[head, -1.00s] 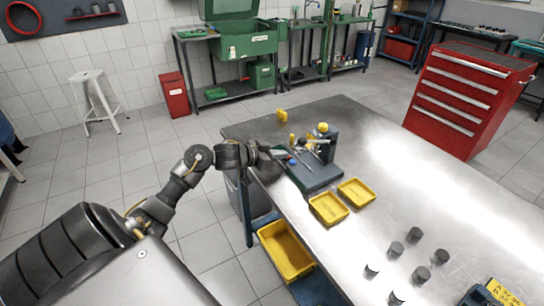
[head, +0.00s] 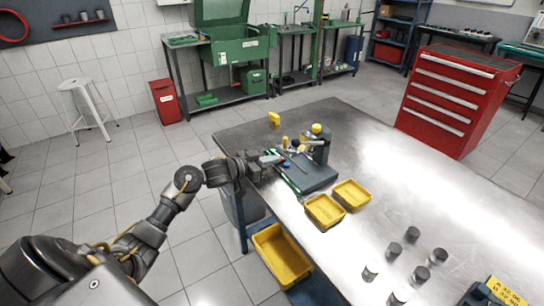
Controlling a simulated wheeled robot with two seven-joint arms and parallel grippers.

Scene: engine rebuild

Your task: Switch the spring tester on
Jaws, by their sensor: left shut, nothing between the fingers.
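The spring tester (head: 318,176) stands near the left edge of the steel table. It has a flat grey base, a dark upright column at its right rear and a yellow knob on top. My left gripper (head: 279,157) is at the left side of the tester, above or beside its base. Its fingers look closed with nothing in them. A small blue spot (head: 285,165) shows on the tester close to the fingertips; I cannot tell if they touch it. The tester's switch is too small to make out. My right gripper is out of view.
Two yellow trays (head: 325,227) (head: 367,196) sit just in front of the tester on the steel table (head: 440,205). Several dark cylinders (head: 393,250) stand toward the front. A small yellow block (head: 274,118) is at the far left edge. A yellow bin (head: 268,243) is below the table edge.

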